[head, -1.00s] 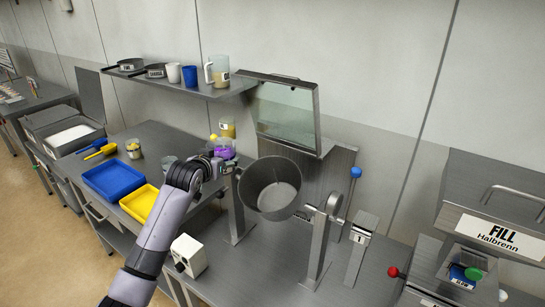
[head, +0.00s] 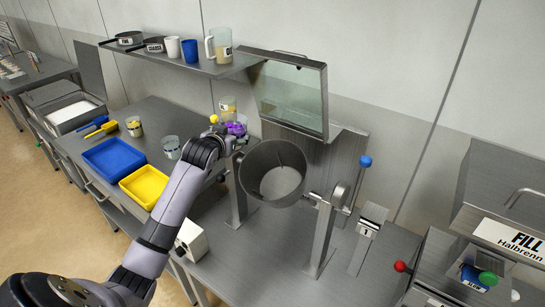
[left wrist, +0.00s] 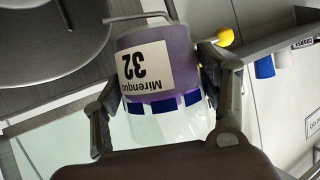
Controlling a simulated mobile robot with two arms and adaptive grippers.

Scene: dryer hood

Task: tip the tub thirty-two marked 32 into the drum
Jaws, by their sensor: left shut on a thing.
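The tub thirty-two (left wrist: 155,65), with purple contents and a label reading 32, is held in my left gripper (left wrist: 165,105), whose fingers close on both sides of it. The left wrist picture is upside down; the purple contents lie at the tub's base, so it looks roughly upright. In the head view the tub (head: 237,128) is partly hidden behind my left gripper (head: 229,142), just beyond and left of the drum's rim. The drum (head: 272,172) is an open grey cylinder with its mouth showing; it also fills the upper left of the left wrist view (left wrist: 45,40). My right gripper is not in view.
A raised clear lid (head: 292,95) stands behind the drum. A lever with a blue knob (head: 365,161) is at its right. Blue (head: 113,160) and yellow (head: 146,186) trays lie left of my arm. A shelf (head: 185,64) hangs above.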

